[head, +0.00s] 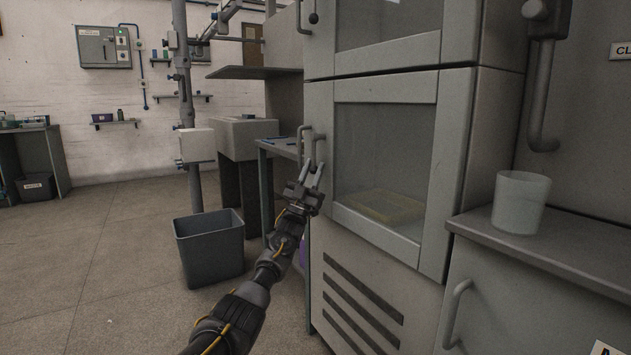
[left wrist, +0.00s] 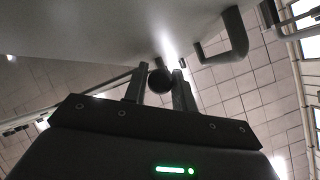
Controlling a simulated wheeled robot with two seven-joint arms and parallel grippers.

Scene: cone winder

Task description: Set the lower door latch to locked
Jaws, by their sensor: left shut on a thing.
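The lower door (head: 318,110) of the tall grey cabinet has a glass window and looks closed. Its bar handle (head: 301,138) is at the door's left edge and also shows in the left wrist view (left wrist: 238,35). My left gripper (head: 313,172) is at that edge, just below the handle. In the left wrist view, a dark round knob (left wrist: 160,80), which looks like the lower door latch, sits between the fingers, and the gripper is shut on it. In the head view the fingers hide the latch, so its setting cannot be read. My right gripper is out of view.
An upper door with a similar round knob (head: 313,18) is above. A yellowish tray (head: 385,206) lies behind the lower glass. A grey bin (head: 210,250) stands on the floor at left. A white cup (head: 521,202) stands on the right counter. The left floor is mostly clear.

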